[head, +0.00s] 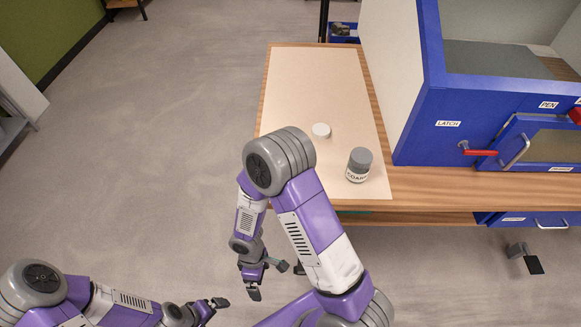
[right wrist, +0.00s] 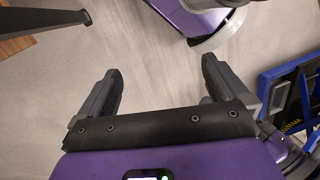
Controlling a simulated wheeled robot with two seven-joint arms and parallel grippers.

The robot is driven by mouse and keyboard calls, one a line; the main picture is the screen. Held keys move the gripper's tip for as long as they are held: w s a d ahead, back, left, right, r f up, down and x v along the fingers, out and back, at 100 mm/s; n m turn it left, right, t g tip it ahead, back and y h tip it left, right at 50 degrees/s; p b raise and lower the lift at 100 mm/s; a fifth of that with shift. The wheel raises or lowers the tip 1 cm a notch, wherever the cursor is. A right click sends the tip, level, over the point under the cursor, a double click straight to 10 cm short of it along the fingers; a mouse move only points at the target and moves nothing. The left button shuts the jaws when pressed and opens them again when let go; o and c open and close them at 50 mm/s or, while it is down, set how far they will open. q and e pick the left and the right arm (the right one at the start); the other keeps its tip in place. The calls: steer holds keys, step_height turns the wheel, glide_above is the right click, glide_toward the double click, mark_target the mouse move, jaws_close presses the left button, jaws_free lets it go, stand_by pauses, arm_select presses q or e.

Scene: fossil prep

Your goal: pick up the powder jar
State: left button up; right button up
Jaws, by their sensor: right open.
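The powder jar (head: 358,166) is a small white jar with a grey lid and a partly readable dark label. It stands upright on the pale mat at the near right of the bench. My right gripper (head: 269,279) is open and empty, low in front of the bench, left of the jar and well apart from it. In the right wrist view only floor shows between its open fingers (right wrist: 162,85); the jar is not seen there. My left gripper (head: 212,306) is at the bottom left, far from the jar; its finger gap is too small to judge.
A round white disc or lid (head: 321,130) lies on the mat (head: 310,80), behind and left of the jar. A blue cabinet (head: 440,110) with a red latch handle (head: 480,152) stands right of the jar. The wooden bench edge (head: 440,200) lies in front. The left floor is clear.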

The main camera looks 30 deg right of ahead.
steer(key=w+d+r+n+t+h+b, duration=0.2)
steer(key=w+r+n+t+h, duration=0.4)
steer(key=w+r+n+h, duration=0.45)
steer(key=w+d+r+n+t+h+b, duration=0.1)
steer(key=w+d+r+t, duration=0.1)
steer(key=d, duration=0.3)
steer(key=w+d+r+n+t+h+b, duration=0.1)
steer(key=w+d+r+n+t+b, duration=0.1)
steer(key=d, duration=0.3)
steer(key=w+d+r+n+t+h+b, duration=0.1)
steer(key=w+d+r+t, duration=0.1)
steer(key=d, duration=0.3)
steer(key=shift+n+t+h, duration=0.25)
steer(key=shift+t+h, duration=0.1)
steer(key=shift+t, duration=0.25)
steer(key=shift+w+d+r+n+t+b, duration=0.2)
steer(key=shift+d+n+t+b, duration=0.1)
steer(key=shift+d+n+t, duration=0.25)
steer(key=shift+w+d, duration=0.15)
steer(key=shift+d, duration=0.1)
steer(key=b+x, duration=0.1)
steer(key=x, duration=0.6)
steer(key=shift+d+r, duration=0.1)
steer(key=shift+c, duration=0.2)
